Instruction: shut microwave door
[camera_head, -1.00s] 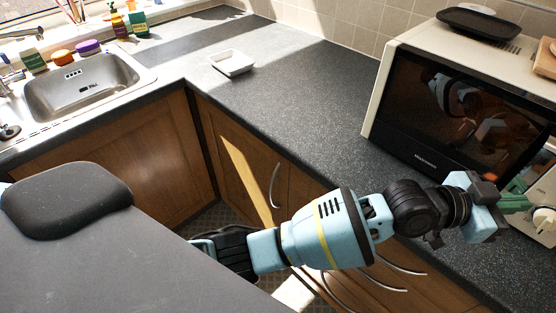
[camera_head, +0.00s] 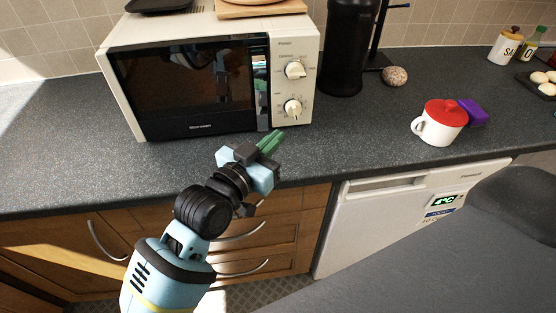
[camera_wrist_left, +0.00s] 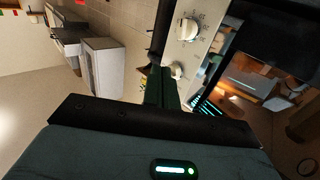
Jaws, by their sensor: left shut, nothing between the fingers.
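The white microwave (camera_head: 222,34) stands on the dark counter against the tiled wall. Its dark glass door (camera_head: 185,85) looks shut, lying flush beside the control panel with two knobs (camera_head: 293,107). My left gripper (camera_head: 272,142) is just in front of the microwave's lower edge, near where door and panel meet. Its green fingers are together with nothing between them. In the left wrist view, the fingers (camera_wrist_left: 162,88) point towards the panel, with the reflective door (camera_wrist_left: 262,80) to the right. Whether the fingertips touch the microwave is unclear. My right gripper is out of view.
A wooden board (camera_head: 262,9) and a dark tray (camera_head: 158,4) lie on the microwave. A black cylinder (camera_head: 346,50) stands close to its right. A red-lidded white mug (camera_head: 438,124) is farther right. Counter between cylinder and mug is mostly clear.

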